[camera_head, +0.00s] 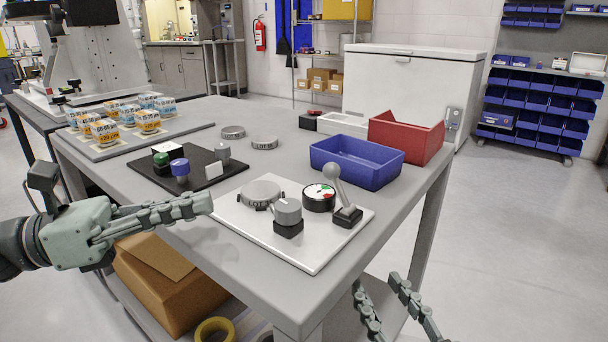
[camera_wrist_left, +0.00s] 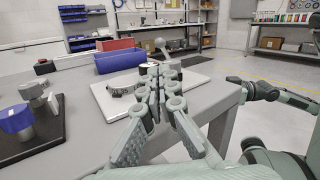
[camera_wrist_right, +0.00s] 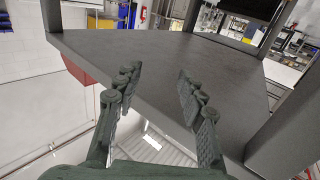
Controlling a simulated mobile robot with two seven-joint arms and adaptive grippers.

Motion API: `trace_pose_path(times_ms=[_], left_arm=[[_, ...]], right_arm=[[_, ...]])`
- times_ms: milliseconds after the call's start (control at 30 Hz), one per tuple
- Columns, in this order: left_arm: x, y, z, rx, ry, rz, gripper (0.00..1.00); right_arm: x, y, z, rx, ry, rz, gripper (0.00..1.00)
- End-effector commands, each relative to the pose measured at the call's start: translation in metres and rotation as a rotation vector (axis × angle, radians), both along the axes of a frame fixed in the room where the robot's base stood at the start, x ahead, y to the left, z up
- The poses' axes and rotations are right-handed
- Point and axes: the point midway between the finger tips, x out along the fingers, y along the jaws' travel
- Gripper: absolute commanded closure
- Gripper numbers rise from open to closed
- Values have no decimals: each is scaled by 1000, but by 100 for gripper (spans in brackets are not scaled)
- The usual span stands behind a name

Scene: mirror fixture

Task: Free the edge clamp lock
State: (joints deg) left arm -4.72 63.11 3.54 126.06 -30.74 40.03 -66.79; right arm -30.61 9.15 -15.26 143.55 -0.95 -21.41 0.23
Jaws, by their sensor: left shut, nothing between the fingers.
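No part is labelled as the edge clamp lock. A white plate (camera_head: 258,238) on the table carries a ribbed grey disc (camera_head: 261,192), a grey knob (camera_head: 287,211) on a black base, a black-rimmed dial (camera_head: 318,197) with green and red marks, and a ball-topped lever (camera_head: 337,188) leaning left. My left gripper (camera_head: 207,204) is shut and empty, left of the plate and apart from its parts. In the left wrist view its fingertips (camera_wrist_left: 153,72) partly cover the plate's parts. My right gripper (camera_head: 376,284) is open and empty, beyond the table's near right edge and low.
A blue bin (camera_head: 356,162) and a red bin (camera_head: 407,139) stand behind the plate. Two loose discs (camera_head: 264,142) lie behind.

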Motion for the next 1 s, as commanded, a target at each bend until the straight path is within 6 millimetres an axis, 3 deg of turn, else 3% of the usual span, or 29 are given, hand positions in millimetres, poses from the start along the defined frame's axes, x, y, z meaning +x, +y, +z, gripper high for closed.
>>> trace_pose_path(times_ms=[300,467,767,1000], left_arm=[[1,-2,1,-4,3,2,100],[5,-13,5,-6,1,1,100],[19,-51,10,-7,1,2,100],[28,-77,13,-7,2,2,100]], right_arm=[[0,-1,-2,-5,11,-2,60],[1,-7,-15,-35,71,-15,60],[-6,-38,-67,-145,317,-70,60],[-24,-69,-106,-228,526,-123,60]])
